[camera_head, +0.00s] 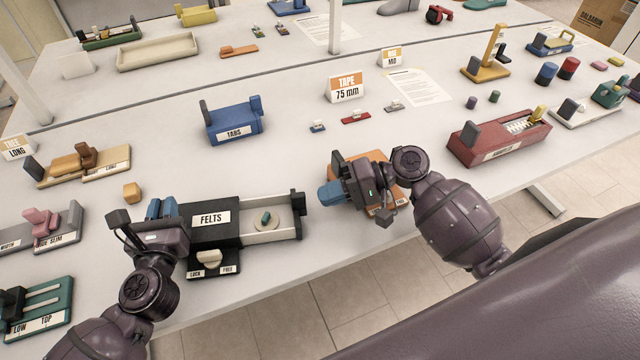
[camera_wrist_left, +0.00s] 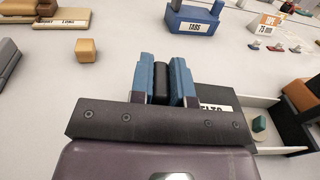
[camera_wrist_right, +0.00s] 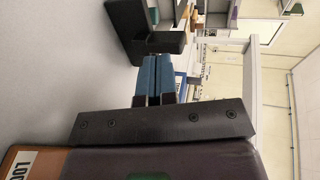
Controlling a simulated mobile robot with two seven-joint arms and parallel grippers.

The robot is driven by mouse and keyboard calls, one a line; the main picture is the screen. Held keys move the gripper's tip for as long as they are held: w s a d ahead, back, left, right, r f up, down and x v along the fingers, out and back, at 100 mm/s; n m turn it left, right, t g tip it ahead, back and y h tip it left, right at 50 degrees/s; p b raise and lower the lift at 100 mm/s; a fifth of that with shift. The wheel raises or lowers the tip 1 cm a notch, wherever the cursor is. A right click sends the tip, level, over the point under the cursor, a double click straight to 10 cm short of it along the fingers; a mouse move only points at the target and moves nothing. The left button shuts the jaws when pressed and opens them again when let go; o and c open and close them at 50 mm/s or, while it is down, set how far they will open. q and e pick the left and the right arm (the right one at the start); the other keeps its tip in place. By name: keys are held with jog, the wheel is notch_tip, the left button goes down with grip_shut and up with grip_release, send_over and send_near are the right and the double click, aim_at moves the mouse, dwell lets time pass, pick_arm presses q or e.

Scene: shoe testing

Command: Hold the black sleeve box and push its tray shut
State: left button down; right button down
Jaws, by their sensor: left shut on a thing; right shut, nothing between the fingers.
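The black sleeve box (camera_head: 232,236) labelled FELTS stands near the table's front edge. Its pale tray (camera_head: 275,234) sticks out to the right, with a small green piece (camera_head: 266,217) on a round pad inside and a black end (camera_head: 298,207). My left gripper (camera_head: 162,208) is at the sleeve's left end, shut on a black post (camera_wrist_left: 161,84) that shows between its blue fingers. My right gripper (camera_head: 329,194) is shut and empty, just right of the tray's end; a small gap seems to separate them. The black end also seems to show ahead of its fingers in the right wrist view (camera_wrist_right: 160,43).
A LOCK/FREE panel with a pale knob (camera_head: 209,257) sits at the sleeve's front. An orange-brown fixture (camera_head: 345,160) lies behind and under my right gripper. A blue TABS fixture (camera_head: 233,122) stands behind, and an orange block (camera_head: 132,192) lies behind my left gripper.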

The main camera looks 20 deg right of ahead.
jog(key=shift+w+a, duration=0.25)
jog(key=shift+a, duration=0.7)
send_over(288, 221)
jog(key=w+a, duration=0.1)
jog(key=a, duration=0.3)
jog(key=shift+a, duration=0.3)
pick_arm(q)
jog(key=shift+s+d, duration=0.1)
jog(key=shift+d, duration=0.05)
pick_arm(e)
jog(key=shift+a, duration=0.1)
jog(key=d, duration=0.2)
jog(key=s+d, duration=0.1)
jog(key=d, duration=0.1)
jog(key=shift+d, duration=0.4)
jog(key=v, duration=0.9)
jog(key=shift+d+r, duration=0.15)
jog(key=shift+d, duration=0.05)
